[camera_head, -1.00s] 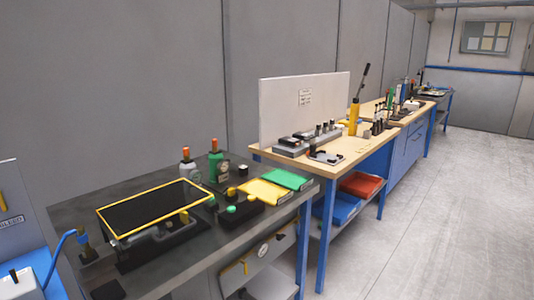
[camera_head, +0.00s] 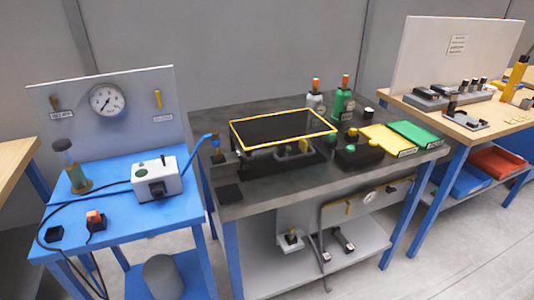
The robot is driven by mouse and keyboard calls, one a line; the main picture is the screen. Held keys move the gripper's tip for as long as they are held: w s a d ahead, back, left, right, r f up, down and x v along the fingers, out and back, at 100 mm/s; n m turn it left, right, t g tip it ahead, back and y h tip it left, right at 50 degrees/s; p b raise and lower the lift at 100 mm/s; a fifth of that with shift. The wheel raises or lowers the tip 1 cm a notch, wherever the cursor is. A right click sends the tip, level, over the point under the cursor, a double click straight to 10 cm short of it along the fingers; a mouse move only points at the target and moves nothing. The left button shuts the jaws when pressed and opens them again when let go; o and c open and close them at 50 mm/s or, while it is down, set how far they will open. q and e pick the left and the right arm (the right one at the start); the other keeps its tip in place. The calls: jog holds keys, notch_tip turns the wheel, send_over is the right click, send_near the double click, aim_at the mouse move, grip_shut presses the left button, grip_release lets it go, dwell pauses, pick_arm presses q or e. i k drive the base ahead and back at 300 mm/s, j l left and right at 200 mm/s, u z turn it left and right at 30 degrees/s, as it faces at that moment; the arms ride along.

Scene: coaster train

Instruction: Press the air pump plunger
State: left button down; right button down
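A small upright device (camera_head: 76,172) with a dark top and brownish base stands at the back left of the blue table (camera_head: 130,215). A light grey box (camera_head: 158,180) with a dark knob and a green button sits on the same table, with a black hose or cable running to its left. A pressure gauge (camera_head: 108,100) is on the panel behind. A black block with an orange-red top (camera_head: 96,220) sits near the front. Neither of my grippers shows in the view.
A dark workbench (camera_head: 280,185) to the right holds a yellow-framed black screen (camera_head: 284,129), bottles, and yellow and green trays. Its lower shelf (camera_head: 315,262) carries small devices. A wooden-topped bench (camera_head: 460,120) stands further right. Grey floor is open at the lower right.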

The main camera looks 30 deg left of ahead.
aim_at(62, 145)
jog(key=j+u, duration=0.1)
jog(key=u, duration=0.35)
jog(key=i+u, duration=0.1)
jog(key=u, duration=0.8)
jog(key=i+u, duration=0.15)
jog(key=u, duration=0.7)
jog(key=i+j, duration=0.05)
